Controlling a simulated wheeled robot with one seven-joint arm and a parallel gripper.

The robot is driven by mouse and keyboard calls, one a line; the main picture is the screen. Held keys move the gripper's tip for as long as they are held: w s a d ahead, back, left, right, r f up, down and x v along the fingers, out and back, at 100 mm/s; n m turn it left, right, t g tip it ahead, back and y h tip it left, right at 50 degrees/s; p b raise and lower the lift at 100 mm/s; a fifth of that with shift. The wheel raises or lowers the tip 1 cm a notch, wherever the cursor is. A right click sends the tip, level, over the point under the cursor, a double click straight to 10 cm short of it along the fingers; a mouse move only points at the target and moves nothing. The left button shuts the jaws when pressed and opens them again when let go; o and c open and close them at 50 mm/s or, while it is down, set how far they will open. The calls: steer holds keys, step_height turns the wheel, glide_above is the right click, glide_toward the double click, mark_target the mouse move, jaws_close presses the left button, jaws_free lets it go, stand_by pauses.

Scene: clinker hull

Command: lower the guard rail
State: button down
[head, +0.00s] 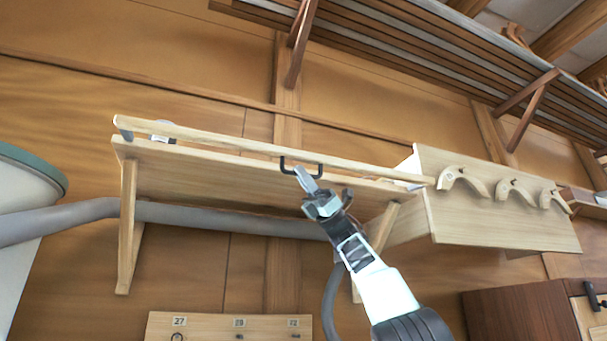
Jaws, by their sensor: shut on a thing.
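The guard rail (230,139) is a long pale wooden bar along the front of a wall shelf (190,180). It stands a little above the shelf board, with a narrow gap between them. A grey piece (124,131) shows at its left end. A dark U-shaped handle (318,170) sits near the middle of the rail. My gripper (304,176) reaches up from below right, and its fingers are shut on the handle.
A wooden box (500,228) with curved wooden hooks (462,184) adjoins the shelf on the right. A slatted rack (420,50) hangs above. A grey pipe (60,219) runs behind the shelf brackets. A numbered board (228,328) is below. A dark cabinet (520,312) stands at lower right.

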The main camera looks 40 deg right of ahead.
steer(key=shift+w+d, duration=0.1)
steer(key=shift+w, duration=0.1)
steer(key=c, duration=1.8)
jaws_free()
steer(key=shift+o, duration=0.2)
steer(key=s+b+v, duration=0.1)
steer(key=b+v, duration=0.1)
steer(key=v, duration=1.5)
steer(key=shift+w+d+f, duration=0.2)
steer(key=shift+w, duration=0.25)
